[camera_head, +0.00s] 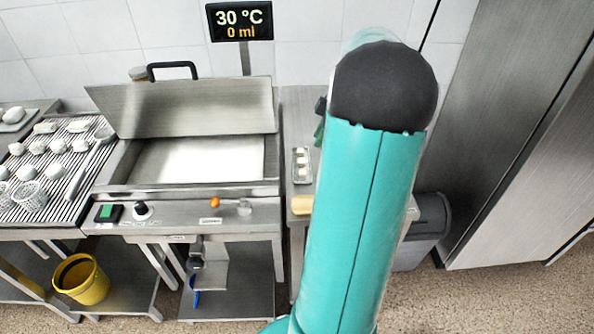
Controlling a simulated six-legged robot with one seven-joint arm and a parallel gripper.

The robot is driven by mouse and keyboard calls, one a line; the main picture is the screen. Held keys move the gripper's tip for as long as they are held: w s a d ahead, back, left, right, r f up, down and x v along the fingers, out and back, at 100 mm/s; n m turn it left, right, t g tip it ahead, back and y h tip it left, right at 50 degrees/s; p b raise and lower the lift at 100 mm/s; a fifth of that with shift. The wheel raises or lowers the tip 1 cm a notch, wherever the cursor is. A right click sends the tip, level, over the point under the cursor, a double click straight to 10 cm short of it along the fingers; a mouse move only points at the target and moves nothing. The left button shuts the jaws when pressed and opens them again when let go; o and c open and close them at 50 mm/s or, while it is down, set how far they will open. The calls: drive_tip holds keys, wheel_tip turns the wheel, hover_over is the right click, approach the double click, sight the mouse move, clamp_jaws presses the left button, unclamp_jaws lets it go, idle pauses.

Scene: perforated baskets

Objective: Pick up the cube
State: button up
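A narrow tray (295,178) on the counter, just left of my arm, holds a few small pale blocks (302,165). They are too small to tell whether one is the cube. A yellowish block (302,204) lies nearer the counter's front edge, partly hidden by my arm. My teal arm with its black joint covers the counter to the right of these. My gripper cannot be made out; the arm hides what lies behind it.
A steel fryer (120,190) with a raised lid (190,108) stands left of centre. A slatted rack (62,180) with several pale items and a small white basket (30,196) is at far left. A yellow bucket (82,280) sits below. A grey bin (432,225) and steel cabinet (520,130) stand right.

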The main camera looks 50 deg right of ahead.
approach(303, 172)
drive_tip(key=shift+x, duration=4.3)
drive_tip(key=shift+c, duration=0.4)
clamp_jaws()
